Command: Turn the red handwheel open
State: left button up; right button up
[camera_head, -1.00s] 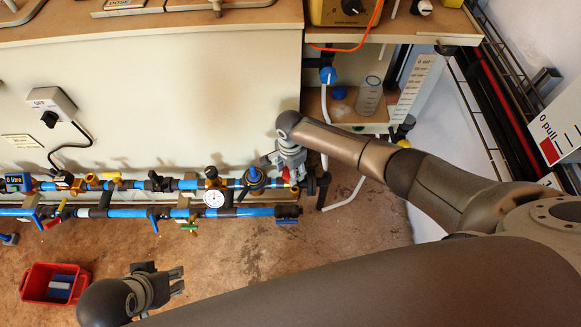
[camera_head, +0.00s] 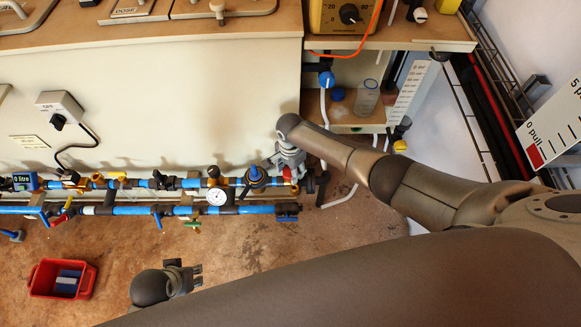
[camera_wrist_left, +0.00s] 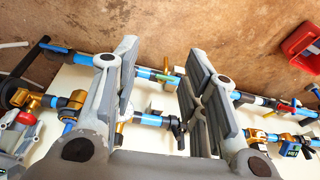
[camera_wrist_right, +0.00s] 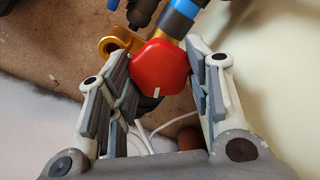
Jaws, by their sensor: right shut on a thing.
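The red handwheel (camera_wrist_right: 160,68) is a rounded red knob with a small white mark near its edge. It sits beside a brass fitting (camera_wrist_right: 113,42) at the pipe's end. My right gripper (camera_wrist_right: 163,75) is shut on it, one finger on each side. In the head view the handwheel (camera_head: 287,173) shows as a small red patch, largely hidden by my right gripper (camera_head: 291,166). Red also shows beside the right gripper at the left of the left wrist view (camera_wrist_left: 26,118). My left gripper (camera_head: 197,275) is open and empty, over the floor in front of the pipes.
Two blue pipe runs (camera_head: 120,210) with several valves and a round gauge (camera_head: 217,197) lie along the pale cabinet (camera_head: 200,90). A red bin (camera_head: 40,279) with blue and white pieces stands on the floor at left. A shelf with a clear cylinder (camera_head: 366,98) is behind the right arm.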

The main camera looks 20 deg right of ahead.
jog(key=shift+n+p, duration=0.4)
jog(key=shift+p, duration=0.1)
jog(key=shift+s+n+p, duration=0.1)
jog(key=shift+n+p, duration=0.3)
jog(key=shift+n, duration=1.1)
jog(key=n+p, duration=0.1)
jog(key=n, duration=0.3)
jog(key=shift+n, duration=1.1)
jog(key=n, duration=0.2)
jog(key=shift+n, duration=0.4)
jog(key=n, duration=0.9)
jog(key=shift+n, duration=2)
pick_arm(q)
jog(key=s+f, duration=0.3)
jog(key=f, duration=0.6)
jog(key=shift+f+g, duration=0.3)
jog(key=shift+f, duration=0.05)
jog(key=shift+s+a, duration=0.1)
jog(key=shift+a, duration=0.05)
